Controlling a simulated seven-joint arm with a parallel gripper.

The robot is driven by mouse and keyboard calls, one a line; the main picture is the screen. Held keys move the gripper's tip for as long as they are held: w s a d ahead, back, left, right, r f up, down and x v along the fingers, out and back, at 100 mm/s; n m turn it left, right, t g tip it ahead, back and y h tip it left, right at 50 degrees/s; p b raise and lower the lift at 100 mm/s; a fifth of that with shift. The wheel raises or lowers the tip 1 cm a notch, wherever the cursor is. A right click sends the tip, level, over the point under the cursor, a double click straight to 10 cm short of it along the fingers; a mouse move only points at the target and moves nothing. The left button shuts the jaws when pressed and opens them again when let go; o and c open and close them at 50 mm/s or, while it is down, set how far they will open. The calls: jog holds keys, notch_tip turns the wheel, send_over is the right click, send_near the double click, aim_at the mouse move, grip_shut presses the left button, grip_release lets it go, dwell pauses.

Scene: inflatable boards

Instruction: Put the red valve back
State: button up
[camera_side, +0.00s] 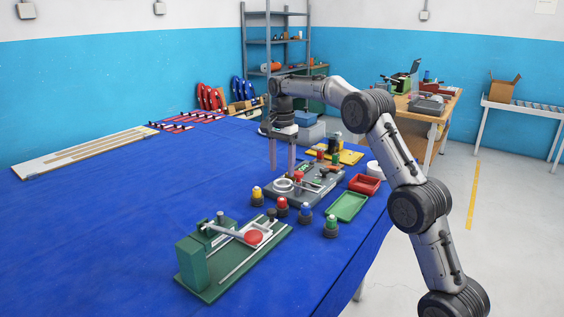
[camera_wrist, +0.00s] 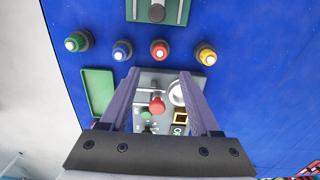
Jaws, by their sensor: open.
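A red-topped valve (camera_side: 282,207) stands upright on a dark round base in a row with a yellow, a blue and a green one; it also shows in the wrist view (camera_wrist: 159,50). A second red knob (camera_side: 298,177) stands on the grey fixture plate (camera_side: 276,198); in the wrist view this knob (camera_wrist: 157,107) lies between my fingers, which appear apart from it. I cannot tell which red piece is the task's valve. My gripper (camera_side: 282,170) is open and empty, pointing down over the plate. Its fingers also show in the wrist view (camera_wrist: 160,73).
The yellow (camera_side: 257,195), blue (camera_side: 305,213) and green (camera_side: 331,226) valves flank the red one. A green tray (camera_side: 347,207) and red bin (camera_side: 365,184) sit right of the plate. A green clamp device (camera_side: 194,262) stands in front.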

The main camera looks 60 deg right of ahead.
jog(key=s+a+r+n+t, duration=0.2)
jog(key=s+a+r+n, duration=0.3)
jog(key=s+a, duration=0.25)
jog(key=s+a+r+n+t, duration=0.1)
jog(key=s+a+r+n, duration=0.35)
jog(key=s+a, duration=0.3)
jog(key=s+a+f+n+t, duration=0.1)
jog(key=s+a+f+n, duration=0.1)
jog(key=s, duration=0.4)
jog(key=s+a+f+n, duration=0.1)
jog(key=s+f+n, duration=0.2)
jog(key=s, duration=0.3)
jog(key=s+a+f+n+t, duration=0.1)
jog(key=s+a+f+n, duration=0.1)
jog(key=s, duration=0.4)
jog(key=shift+a+f+n+t, duration=0.3)
jog(key=shift+a+n, duration=0.05)
jog(key=shift+n, duration=0.4)
jog(key=shift+s, duration=0.1)
